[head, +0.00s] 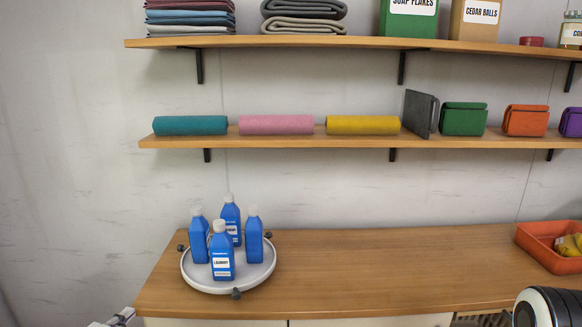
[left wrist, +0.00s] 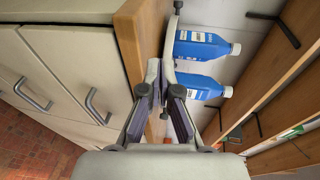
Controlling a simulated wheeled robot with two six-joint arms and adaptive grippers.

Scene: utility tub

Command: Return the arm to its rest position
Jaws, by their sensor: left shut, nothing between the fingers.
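My left gripper (head: 122,317) shows only as a small part at the bottom left corner of the head view, in front of the counter's left front edge. In the left wrist view its two dark-padded fingers (left wrist: 164,95) are shut with nothing held. Beyond them are the counter's wooden edge and two blue bottles (left wrist: 203,86). My right gripper is out of view; a rounded black and white part at the head view's bottom right looks like my right arm.
Several blue laundry bottles (head: 222,252) stand on a round white tray (head: 213,287) on the wooden counter (head: 370,275). An orange bin (head: 535,252) stands at the right. Two shelves above hold rolls and boxes. Cabinet drawers with handles (left wrist: 96,104) lie below the counter. The middle counter is clear.

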